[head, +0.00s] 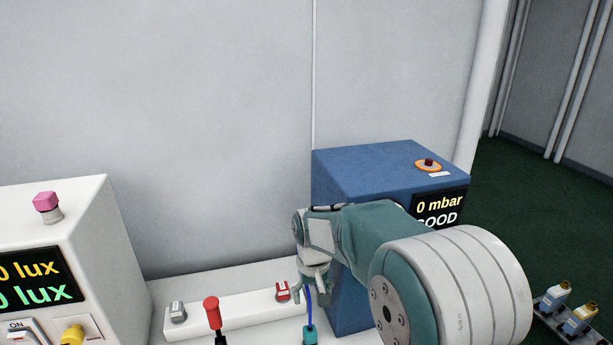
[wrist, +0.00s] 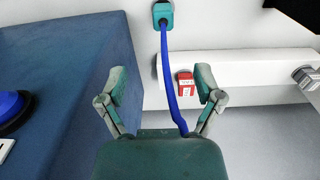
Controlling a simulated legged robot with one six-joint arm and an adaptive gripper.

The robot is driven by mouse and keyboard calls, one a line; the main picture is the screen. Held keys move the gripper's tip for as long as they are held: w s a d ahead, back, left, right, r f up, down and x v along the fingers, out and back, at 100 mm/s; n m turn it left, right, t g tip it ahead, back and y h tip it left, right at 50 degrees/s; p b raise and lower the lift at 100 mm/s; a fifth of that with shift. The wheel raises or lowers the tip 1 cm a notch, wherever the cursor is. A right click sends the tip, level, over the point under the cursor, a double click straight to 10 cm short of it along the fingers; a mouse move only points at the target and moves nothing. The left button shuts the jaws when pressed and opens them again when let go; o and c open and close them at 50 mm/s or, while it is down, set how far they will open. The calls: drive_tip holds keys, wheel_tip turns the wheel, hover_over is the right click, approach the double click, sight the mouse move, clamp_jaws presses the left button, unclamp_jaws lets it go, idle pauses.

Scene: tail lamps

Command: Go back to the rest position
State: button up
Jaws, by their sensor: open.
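My gripper (head: 313,288) hangs from my arm in front of the blue box (head: 350,165). In the wrist view my gripper (wrist: 161,84) has its two fingers spread apart. A blue cable (wrist: 169,80) rises from a teal connector (wrist: 163,14) and runs between the fingers as seen from the wrist; I cannot tell whether it touches my gripper. In the head view the cable (head: 309,306) and the teal connector (head: 310,336) show just below my gripper.
A white bar carries a red-topped piece (head: 282,291) and a grey piece (head: 177,312). A red-handled lever (head: 212,312) stands in front. A white lux box (head: 80,220) is left. The blue box display (head: 438,212) reads 0 mbar. A tray with small bottles (head: 568,310) lies right.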

drive_tip(key=s+d+r+m+t, duration=0.1)
drive_tip(key=s+d+r+t, duration=0.1)
drive_tip(key=s+d+r, duration=0.5)
drive_tip(key=s+d+r+m+t, duration=0.15)
drive_tip(key=s+d+r, duration=0.35)
drive_tip(key=s, duration=0.5)
drive_tip(key=s+d+r+t, duration=0.1)
drive_tip(key=s+d+t, duration=0.1)
drive_tip(key=s, duration=0.6)
